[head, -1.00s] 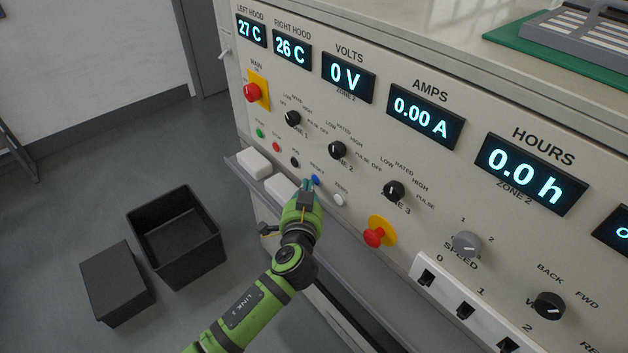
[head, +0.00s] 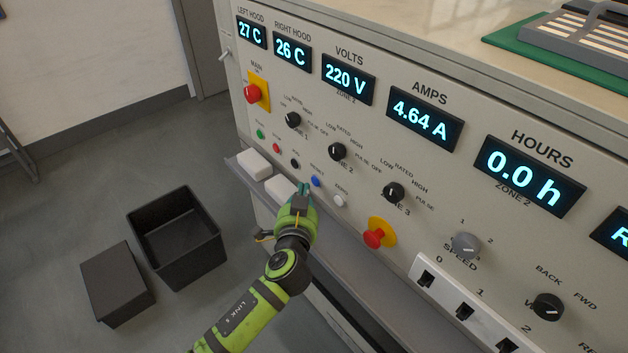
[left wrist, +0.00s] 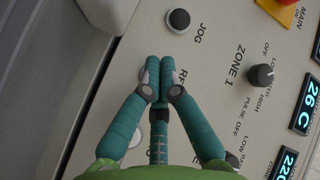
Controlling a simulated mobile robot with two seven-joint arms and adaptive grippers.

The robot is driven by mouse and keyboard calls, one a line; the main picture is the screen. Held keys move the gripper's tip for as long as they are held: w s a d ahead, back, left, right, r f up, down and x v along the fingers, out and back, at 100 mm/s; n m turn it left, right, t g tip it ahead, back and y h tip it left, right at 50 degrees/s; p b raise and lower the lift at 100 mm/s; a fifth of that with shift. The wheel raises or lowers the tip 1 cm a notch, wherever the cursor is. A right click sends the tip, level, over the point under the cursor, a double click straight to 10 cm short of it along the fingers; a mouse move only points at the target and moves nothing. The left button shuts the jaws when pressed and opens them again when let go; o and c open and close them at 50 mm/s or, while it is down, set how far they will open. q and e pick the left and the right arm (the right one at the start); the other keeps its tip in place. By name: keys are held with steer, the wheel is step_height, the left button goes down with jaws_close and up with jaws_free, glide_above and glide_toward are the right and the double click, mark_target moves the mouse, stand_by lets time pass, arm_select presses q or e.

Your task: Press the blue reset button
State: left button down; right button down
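The blue reset button (head: 315,181) sits on the control panel's lower row, between a black button (head: 295,163) and a white button (head: 339,200). My left gripper (head: 304,188) is just left of and below the blue button, with a small gap showing in the head view. In the left wrist view its fingertips (left wrist: 158,62) are together and empty, pointing at the panel over the partly covered reset label. The blue button is hidden there behind the fingers. My right gripper is in neither view.
The panel displays read 220 V (head: 348,79) and 4.64 A (head: 426,118). A red emergency knob (head: 374,238) on a yellow base is to the right. A grey ledge (head: 330,233) runs below the buttons. A black open bin (head: 207,262) stands on the floor.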

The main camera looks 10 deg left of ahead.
arm_select(q)
steer(key=shift+s+a, duration=0.1)
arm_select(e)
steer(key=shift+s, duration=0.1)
arm_select(q)
steer(key=shift+s+a+p, duration=0.45)
steer(key=shift+s+a, duration=0.55)
steer(key=shift+s, duration=0.25)
steer(key=shift+s+a, duration=0.45)
steer(key=shift+s, duration=0.2)
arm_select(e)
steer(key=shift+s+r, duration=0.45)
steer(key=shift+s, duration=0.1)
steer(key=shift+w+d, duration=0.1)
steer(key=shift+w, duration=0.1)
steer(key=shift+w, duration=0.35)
